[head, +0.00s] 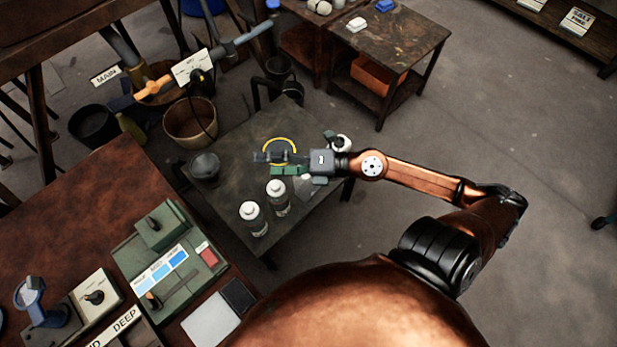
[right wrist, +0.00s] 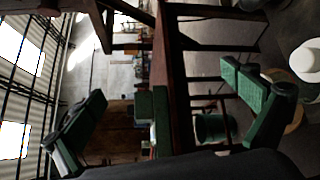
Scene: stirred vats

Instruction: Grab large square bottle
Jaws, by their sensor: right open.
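Two clear bottles with white caps stand upright side by side on the dark low table: a left one (head: 253,219) and a right one (head: 278,199). I cannot tell for sure which is the large square bottle. My right gripper (head: 276,160) is open and empty over the table, behind the two bottles and apart from them. Its green fingers (right wrist: 170,112) are spread wide in the right wrist view, with nothing between them close by. A white rounded cap (right wrist: 306,60) shows at that view's right edge, outside the fingers. My left gripper is not in view.
The dark table (head: 232,148) also bears a dark pot (head: 205,168) at left, a yellow ring (head: 279,139) and a white item (head: 341,142) by my right wrist. A brown workbench (head: 90,205) with control boxes stands at left.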

